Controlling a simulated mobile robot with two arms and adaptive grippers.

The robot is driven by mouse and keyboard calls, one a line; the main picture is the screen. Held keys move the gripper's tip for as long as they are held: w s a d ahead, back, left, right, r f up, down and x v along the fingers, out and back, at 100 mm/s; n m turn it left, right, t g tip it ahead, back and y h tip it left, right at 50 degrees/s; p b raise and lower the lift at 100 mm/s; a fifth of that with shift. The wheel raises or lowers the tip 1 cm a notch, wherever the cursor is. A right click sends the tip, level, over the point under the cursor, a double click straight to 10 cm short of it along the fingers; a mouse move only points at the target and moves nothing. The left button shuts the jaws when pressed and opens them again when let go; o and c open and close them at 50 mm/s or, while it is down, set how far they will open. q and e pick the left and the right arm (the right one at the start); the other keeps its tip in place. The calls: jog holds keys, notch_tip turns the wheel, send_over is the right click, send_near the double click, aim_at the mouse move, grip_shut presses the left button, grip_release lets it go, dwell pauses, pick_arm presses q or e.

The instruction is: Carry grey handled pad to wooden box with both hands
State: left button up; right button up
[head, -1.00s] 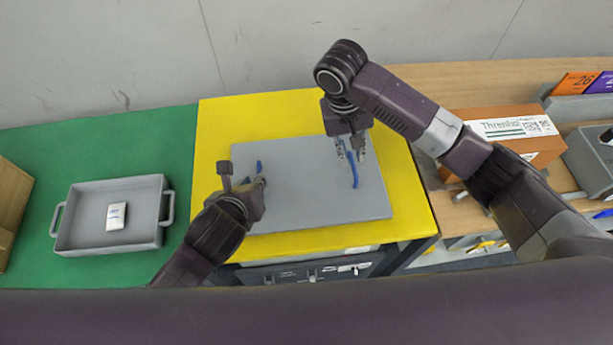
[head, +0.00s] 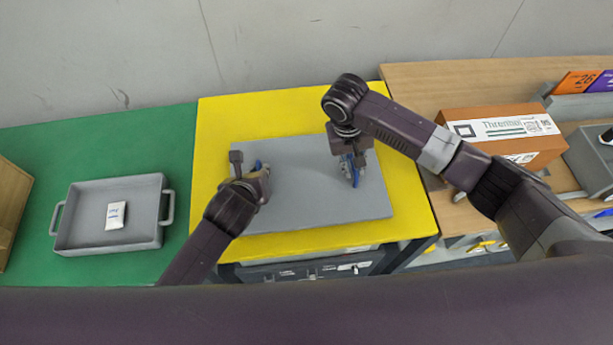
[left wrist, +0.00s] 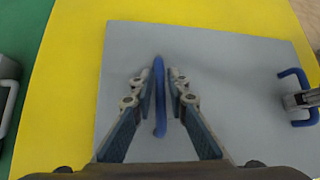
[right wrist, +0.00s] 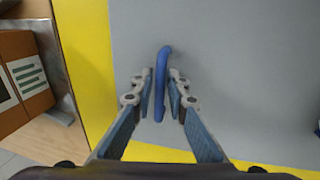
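The grey pad (head: 300,195) lies flat on a yellow table top, with a blue handle near each end. My left gripper (head: 262,170) is over the left handle. In the left wrist view its fingers (left wrist: 160,85) stand on either side of the blue handle (left wrist: 160,120), with narrow gaps. My right gripper (head: 350,165) is over the right handle (head: 355,180). In the right wrist view its fingers (right wrist: 161,80) flank the handle (right wrist: 162,60), also with slim gaps. A wooden box (head: 12,205) is partly in view at the far left edge.
A grey tray (head: 85,240) with a small white packet (head: 115,215) stands on the green table (head: 130,130) to the left. A brown labelled carton (head: 500,130) is on the wooden table at right. A wall rises behind the tables.

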pick_arm(q)
grip_shut()
pick_arm(e)
grip_shut()
jog(key=shift+r, duration=0.1)
